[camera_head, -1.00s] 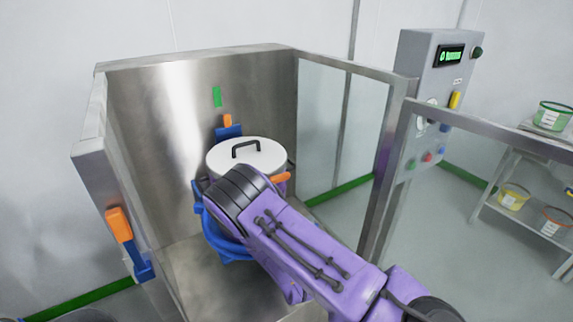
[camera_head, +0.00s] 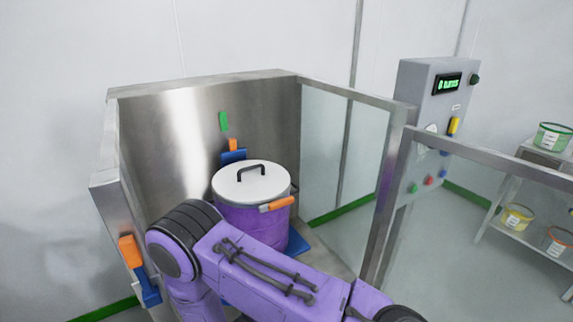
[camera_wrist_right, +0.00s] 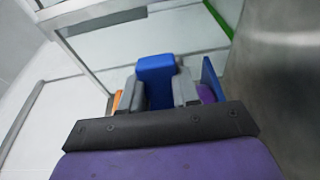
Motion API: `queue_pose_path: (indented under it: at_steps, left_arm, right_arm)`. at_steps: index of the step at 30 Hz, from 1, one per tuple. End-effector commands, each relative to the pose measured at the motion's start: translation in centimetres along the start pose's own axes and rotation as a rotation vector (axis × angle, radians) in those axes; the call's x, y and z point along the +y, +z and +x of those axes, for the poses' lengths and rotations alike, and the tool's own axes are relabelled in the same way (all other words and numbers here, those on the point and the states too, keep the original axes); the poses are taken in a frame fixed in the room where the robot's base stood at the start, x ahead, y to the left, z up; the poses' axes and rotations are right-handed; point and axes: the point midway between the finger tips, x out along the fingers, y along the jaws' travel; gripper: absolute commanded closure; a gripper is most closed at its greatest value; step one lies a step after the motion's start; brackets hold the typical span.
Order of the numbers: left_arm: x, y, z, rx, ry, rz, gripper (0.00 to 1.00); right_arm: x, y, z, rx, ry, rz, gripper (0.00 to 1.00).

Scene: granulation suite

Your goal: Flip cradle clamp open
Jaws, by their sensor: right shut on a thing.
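The purple drum (camera_head: 252,225) stands upright in the steel enclosure, with a white lid (camera_head: 250,182) and black handle on top. A grey-and-orange latch (camera_head: 277,204) sits on its right side near the rim. A blue cradle part (camera_head: 297,243) shows at the drum's lower right. My right arm covers the drum's lower front in the head view and hides its gripper. In the wrist view my right gripper (camera_wrist_right: 158,92) is shut on a blue piece (camera_wrist_right: 155,70), seemingly the clamp. A blue plate (camera_wrist_right: 210,78) is beside it. My left gripper is out of view.
Steel walls (camera_head: 185,110) enclose the drum at the back and left. A blue-and-orange bracket (camera_head: 233,150) is on the back wall, another (camera_head: 140,268) on the left panel. A framed clear panel (camera_head: 345,140) and control box (camera_head: 440,90) stand at right.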

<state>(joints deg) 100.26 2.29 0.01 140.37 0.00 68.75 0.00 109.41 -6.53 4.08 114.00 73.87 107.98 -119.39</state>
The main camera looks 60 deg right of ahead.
Motion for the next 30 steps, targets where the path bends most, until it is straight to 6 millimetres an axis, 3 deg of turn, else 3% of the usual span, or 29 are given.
queue_pose_path:
  at_steps: [11,12,13,23,26,30]
  left_arm:
    - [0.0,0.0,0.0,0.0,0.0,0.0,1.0]
    - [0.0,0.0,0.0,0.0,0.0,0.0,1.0]
    - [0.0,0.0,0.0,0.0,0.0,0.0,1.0]
    - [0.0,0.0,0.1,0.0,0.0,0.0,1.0]
    - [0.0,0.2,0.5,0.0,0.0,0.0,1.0]
    - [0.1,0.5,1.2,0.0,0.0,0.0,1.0]
  right_arm:
    - [0.1,-0.2,0.0,-0.001,0.002,0.007,1.0]
    - [0.1,-0.2,0.0,-0.001,0.002,0.007,0.57]
    - [0.1,-0.2,0.0,-0.001,0.001,0.007,0.49]
    - [0.0,-0.1,-0.4,-0.001,0.0,0.005,0.49]
    - [-0.2,-0.2,-1.9,0.002,-0.001,0.006,0.49]
    - [-0.3,-0.3,-5.3,0.004,-0.001,0.008,0.49]
